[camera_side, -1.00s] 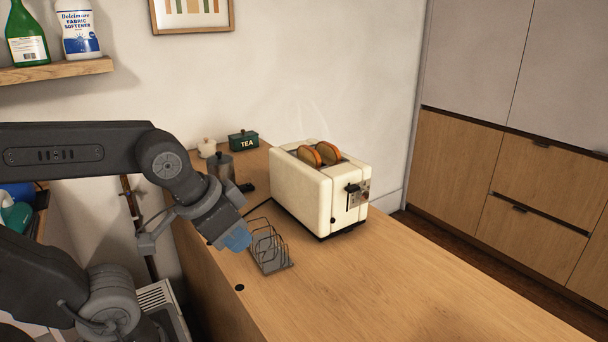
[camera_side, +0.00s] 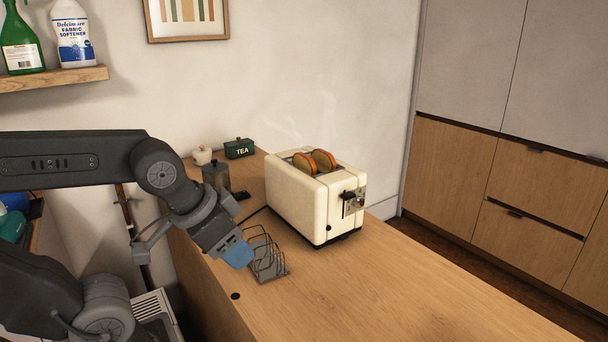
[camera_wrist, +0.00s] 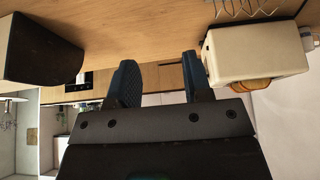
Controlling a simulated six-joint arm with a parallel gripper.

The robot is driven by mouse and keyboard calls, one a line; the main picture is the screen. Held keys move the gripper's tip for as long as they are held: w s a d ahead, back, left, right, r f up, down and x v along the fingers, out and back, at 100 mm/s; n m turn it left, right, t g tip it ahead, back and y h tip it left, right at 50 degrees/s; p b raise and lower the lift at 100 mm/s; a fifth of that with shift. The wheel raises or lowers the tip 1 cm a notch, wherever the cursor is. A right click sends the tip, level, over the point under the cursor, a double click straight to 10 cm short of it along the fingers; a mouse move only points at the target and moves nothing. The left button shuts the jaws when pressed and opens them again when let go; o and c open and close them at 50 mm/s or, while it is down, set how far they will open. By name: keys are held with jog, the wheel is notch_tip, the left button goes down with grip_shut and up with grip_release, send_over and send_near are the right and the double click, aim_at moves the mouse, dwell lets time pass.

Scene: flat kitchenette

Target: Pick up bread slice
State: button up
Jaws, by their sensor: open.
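Two browned bread slices stand upright in the toaster's slots, their tops sticking out: the left slice (camera_side: 303,164) and the right slice (camera_side: 324,160). The cream toaster (camera_side: 295,205) sits on the wooden counter. In the wrist view the toaster (camera_wrist: 258,55) is at the right, with bread (camera_wrist: 252,86) showing at its lower edge. My gripper (camera_side: 238,253) has blue fingertips and is left of and lower than the toaster, beside the wire rack. In the wrist view its two fingers (camera_wrist: 160,75) are apart with nothing between them.
An empty wire toast rack (camera_side: 268,260) stands between my gripper and the toaster. Behind are a metal pot (camera_side: 216,176), a white jar (camera_side: 202,155) and a green tea tin (camera_side: 239,149). The counter's front right (camera_side: 370,290) is clear.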

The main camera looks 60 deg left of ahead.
jog(key=w+a+r+n+g+y, duration=0.1)
jog(key=w+a+r+n, duration=0.3)
jog(key=w+r, duration=0.35)
jog(key=w+a+r+n+g+y, duration=0.1)
jog(key=w+a+r+n, duration=0.2)
jog(key=w+r, duration=0.45)
jog(key=n+g+y, duration=0.2)
jog(key=n+g, duration=0.2)
jog(key=n, duration=0.7)
send_over(304, 156)
jog(key=d, duration=0.2)
notch_tip(304, 156, down, 10)
jog(key=shift+s+f, duration=0.1)
jog(key=shift+f, duration=0.05)
jog(key=shift+t+y, duration=0.3)
jog(key=shift+x, duration=2.65)
jog(key=shift+d, duration=0.1)
jog(key=shift+c, duration=0.3)
grip_shut()
